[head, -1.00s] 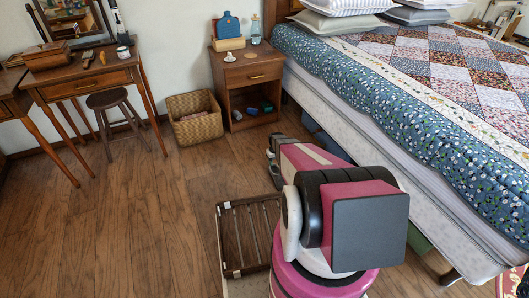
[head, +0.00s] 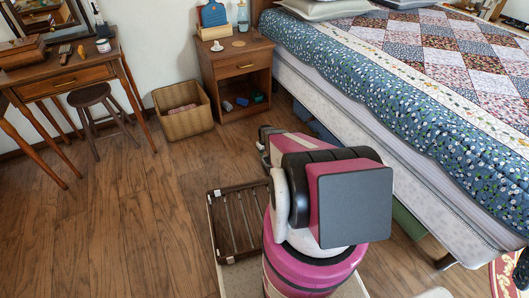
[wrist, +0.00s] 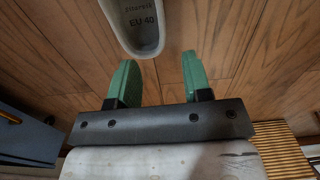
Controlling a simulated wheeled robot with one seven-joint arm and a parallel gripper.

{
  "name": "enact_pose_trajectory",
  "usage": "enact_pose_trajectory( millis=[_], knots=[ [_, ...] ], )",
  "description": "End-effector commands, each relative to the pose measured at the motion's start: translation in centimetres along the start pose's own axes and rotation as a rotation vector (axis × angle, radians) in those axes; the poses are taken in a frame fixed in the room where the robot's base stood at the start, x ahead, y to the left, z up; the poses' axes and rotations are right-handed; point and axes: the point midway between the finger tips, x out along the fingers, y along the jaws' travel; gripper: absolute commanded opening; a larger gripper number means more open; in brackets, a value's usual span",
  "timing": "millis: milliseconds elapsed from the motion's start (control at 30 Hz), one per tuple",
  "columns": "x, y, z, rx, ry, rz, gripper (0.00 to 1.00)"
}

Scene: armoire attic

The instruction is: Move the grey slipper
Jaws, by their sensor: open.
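The grey slipper (wrist: 146,42) lies on the wooden floor at the top of the wrist view. One rounded end shows, with "EU 40" printed on its insole; the rest is cut off by the frame edge. My gripper (wrist: 158,78) is open, with two green fingers apart and nothing between them but floor. The slipper's rounded end is just beyond the fingertips, apart from them in the picture. In the head view, my gripper (head: 264,146) is low beside the bed, partly hidden by my arm. I cannot make out the slipper there.
The bed (head: 405,135) runs along the right, with blue items under its edge (head: 318,132). A wicker basket (head: 183,110) and a nightstand (head: 238,75) stand beyond my gripper. A stool (head: 98,115) and desk (head: 70,75) are at left. The floor (head: 140,215) at left is clear.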

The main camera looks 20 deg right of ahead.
Motion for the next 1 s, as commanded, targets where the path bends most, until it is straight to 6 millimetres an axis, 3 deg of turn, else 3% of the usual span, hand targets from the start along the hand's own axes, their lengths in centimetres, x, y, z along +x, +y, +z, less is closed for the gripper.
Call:
enact_pose_trajectory(
  millis=[600,1000],
  knots=[
    [9.1,0.0,-0.1,0.0,0.0,0.0,0.45],
    [9.6,0.0,0.0,0.0,0.0,0.0,0.42]
  ],
)
